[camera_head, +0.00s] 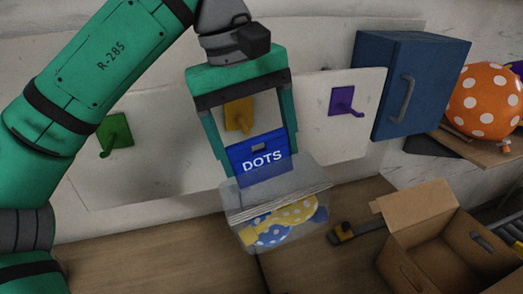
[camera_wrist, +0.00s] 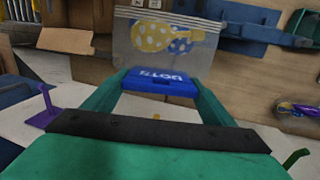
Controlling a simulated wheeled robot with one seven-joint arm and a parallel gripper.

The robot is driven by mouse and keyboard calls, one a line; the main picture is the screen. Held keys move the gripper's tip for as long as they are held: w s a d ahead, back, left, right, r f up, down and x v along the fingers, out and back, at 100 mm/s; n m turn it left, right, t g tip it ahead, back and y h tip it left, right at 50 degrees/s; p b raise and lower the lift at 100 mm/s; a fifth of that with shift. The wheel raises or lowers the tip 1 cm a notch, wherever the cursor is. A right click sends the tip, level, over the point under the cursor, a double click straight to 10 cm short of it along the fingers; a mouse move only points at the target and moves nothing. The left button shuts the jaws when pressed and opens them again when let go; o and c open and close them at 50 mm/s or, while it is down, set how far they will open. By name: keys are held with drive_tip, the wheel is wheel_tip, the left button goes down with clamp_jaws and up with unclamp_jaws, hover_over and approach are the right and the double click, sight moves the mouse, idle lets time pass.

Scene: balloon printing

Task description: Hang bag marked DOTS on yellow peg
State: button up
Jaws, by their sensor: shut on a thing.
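The bag (camera_head: 272,211) is clear, with a blue header card marked DOTS (camera_head: 260,152) and blue and yellow dotted balloons inside. My gripper (camera_head: 262,160) is shut on the blue header, one finger at each side, and the bag hangs below it. The yellow peg (camera_head: 239,116) is on the white wall board, seen between my fingers and behind the gripper, above the header in the head view. The bag looks apart from the peg, though the depth gap is hard to judge. The wrist view also shows the header (camera_wrist: 160,83) between the fingers and the bag (camera_wrist: 165,48) beyond.
A green peg (camera_head: 115,134) is left on the board and a purple peg (camera_head: 345,101) is right. A blue cabinet (camera_head: 408,82) juts out at the right. An open cardboard box (camera_head: 422,228) and a dark tool (camera_head: 345,232) with a yellow part lie on the wooden surface below.

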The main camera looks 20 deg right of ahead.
sight(245, 125)
drive_tip(key=shift+w+d+f, duration=0.1)
drive_tip(key=shift+w, duration=1.4)
drive_tip(key=shift+w+f, duration=0.1)
drive_tip(key=shift+w, duration=1.9)
drive_tip(key=c, duration=0.3)
drive_tip(key=shift+w+f, duration=0.3)
drive_tip(key=shift+w, duration=0.25)
drive_tip(key=shift+f, duration=0.1)
